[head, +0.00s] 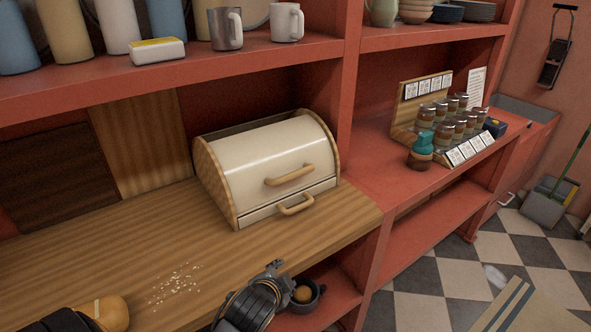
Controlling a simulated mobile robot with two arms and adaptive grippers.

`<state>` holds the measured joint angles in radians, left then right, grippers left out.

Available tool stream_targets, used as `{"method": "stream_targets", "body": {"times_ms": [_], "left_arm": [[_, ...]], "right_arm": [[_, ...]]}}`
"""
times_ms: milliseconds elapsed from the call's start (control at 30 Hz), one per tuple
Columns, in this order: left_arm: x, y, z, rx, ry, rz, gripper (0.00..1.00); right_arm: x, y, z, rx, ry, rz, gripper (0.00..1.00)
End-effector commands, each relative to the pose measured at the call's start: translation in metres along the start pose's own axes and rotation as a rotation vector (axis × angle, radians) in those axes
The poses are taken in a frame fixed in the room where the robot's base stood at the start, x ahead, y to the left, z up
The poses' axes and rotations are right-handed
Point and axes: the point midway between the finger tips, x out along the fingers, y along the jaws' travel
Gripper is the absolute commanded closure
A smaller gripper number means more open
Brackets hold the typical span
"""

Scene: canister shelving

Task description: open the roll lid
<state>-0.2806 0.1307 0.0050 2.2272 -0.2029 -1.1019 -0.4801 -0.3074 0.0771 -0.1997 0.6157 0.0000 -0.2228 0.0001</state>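The bread box (216,188) stands on the wooden counter, with wooden side panels. Its cream roll lid (255,160) is down over the curved front, with a wooden handle (290,175) low on it. A dark recess shows along the box's top back. A second wooden handle (296,205) sits on the narrow front strip below the lid. A dark metal mechanical part, apparently my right gripper (272,272), is at the bottom centre, in front of the counter edge and apart from the box. Its fingers are not clear. I cannot make out my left gripper.
Crumbs (177,284) lie on the counter (80,235), beside a tan rounded thing (113,312) at the bottom left. A shelf (200,73) with mugs and canisters runs above the box. A red upright (362,165) and a spice rack (405,120) are to the right.

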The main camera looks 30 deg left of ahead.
Motion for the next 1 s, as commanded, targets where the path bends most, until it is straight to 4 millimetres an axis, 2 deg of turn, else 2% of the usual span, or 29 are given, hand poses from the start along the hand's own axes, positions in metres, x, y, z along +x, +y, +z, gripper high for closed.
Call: {"method": "stream_targets", "body": {"times_ms": [33, 200, 400, 500, 667, 1000], "left_arm": [[0.009, -0.022, -0.012, 0.054, 0.03, -0.064, 0.57], [0.03, -0.083, -0.044, 0.24, 0.104, -0.257, 0.57], [0.039, -0.141, -0.075, 0.431, 0.142, -0.452, 0.57], [0.041, -0.158, -0.084, 0.487, 0.147, -0.507, 0.57], [0.051, -0.169, -0.09, 0.505, 0.148, -0.524, 0.57], [0.103, -0.195, -0.106, 0.502, 0.148, -0.521, 0.57]], "right_arm": [[0.0, -0.002, 0.0, 0.0, 0.0, -0.002, 0.6], [0.001, -0.002, -0.001, 0.0, 0.002, -0.002, 0.6], [0.001, 0.0, -0.012, 0.0, 0.02, 0.0, 0.6], [0.0, 0.001, -0.014, 0.0, 0.023, 0.001, 0.6], [-0.003, 0.003, -0.013, -0.001, 0.021, 0.003, 0.6], [-0.015, 0.005, -0.009, -0.003, 0.014, 0.006, 0.6]]}}
